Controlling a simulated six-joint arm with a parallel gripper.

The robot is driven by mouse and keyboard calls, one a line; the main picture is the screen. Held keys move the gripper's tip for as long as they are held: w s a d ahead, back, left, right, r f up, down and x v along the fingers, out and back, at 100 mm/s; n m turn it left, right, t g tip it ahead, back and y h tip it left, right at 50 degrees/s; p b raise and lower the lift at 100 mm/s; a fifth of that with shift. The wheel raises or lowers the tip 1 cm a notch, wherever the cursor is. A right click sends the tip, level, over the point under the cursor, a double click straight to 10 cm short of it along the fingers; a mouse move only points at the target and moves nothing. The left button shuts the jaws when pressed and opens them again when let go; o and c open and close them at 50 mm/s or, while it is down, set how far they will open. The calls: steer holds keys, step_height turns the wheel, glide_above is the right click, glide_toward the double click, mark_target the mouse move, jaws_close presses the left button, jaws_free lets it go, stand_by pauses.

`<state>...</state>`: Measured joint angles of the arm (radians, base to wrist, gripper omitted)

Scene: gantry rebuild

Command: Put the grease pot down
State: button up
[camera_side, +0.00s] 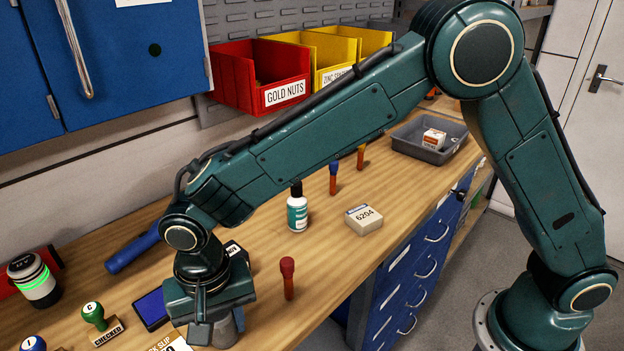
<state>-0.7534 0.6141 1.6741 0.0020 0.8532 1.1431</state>
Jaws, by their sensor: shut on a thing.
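My gripper (212,322) is at the lower left, pointing down over the front part of the wooden bench (330,250).
Left of my gripper are a blue ink pad (152,309) and a green-handled stamp (97,318). A red-topped tool (288,278) stands to the right, with a white bottle (297,210) and a 6204 box (364,219) behind. Bench between them is clear.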

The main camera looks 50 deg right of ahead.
steer(key=o, duration=1.1)
steer(key=shift+f, duration=0.1)
steer(key=shift+c, duration=0.2)
step_height(320, 180, up, 12)
stand_by(0.3)
